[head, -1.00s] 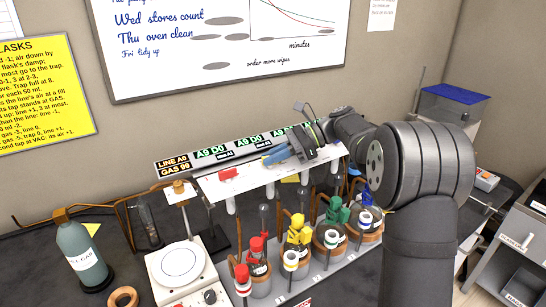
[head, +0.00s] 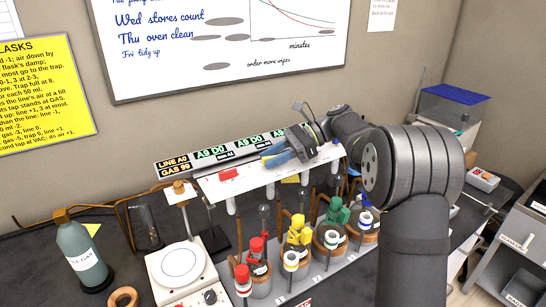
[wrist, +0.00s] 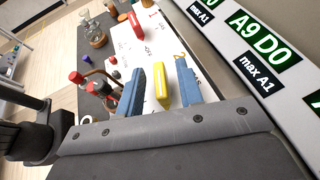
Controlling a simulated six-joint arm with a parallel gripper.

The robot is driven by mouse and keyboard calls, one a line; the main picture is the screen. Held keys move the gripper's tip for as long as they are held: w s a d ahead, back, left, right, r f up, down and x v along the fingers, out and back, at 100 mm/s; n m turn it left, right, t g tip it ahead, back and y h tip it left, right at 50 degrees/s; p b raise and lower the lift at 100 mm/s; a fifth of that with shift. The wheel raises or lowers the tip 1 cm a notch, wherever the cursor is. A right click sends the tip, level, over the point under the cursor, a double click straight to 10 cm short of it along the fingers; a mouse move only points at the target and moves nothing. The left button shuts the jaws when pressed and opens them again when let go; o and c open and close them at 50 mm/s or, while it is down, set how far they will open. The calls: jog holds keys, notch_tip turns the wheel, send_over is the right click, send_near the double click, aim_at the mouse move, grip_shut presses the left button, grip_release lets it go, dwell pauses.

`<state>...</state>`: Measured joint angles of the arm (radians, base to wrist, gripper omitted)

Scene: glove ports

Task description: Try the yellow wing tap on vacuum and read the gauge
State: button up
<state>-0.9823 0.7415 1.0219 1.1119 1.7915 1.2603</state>
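The yellow wing tap (wrist: 161,87) stands on the white board between my gripper's two blue fingers in the wrist view. My gripper (wrist: 159,88) is open, with a gap visible on each side of the tap. In the head view my gripper (head: 283,157) is over the white board, and the tap is not clear there. The gauge display (head: 172,165) reads LINE A0 over GAS 99. Another display (wrist: 264,36) in the wrist view reads A9 D0, with max A1 beneath it.
A red tap (head: 229,173) lies along the white board (head: 210,187) to the left. Flasks with red, yellow (head: 298,230), green and blue fittings stand below it. A hotplate (head: 181,264) and a gas bottle (head: 82,255) stand to the left.

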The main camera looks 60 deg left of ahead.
jog(key=v, duration=1.2)
jog(key=shift+r, duration=0.1)
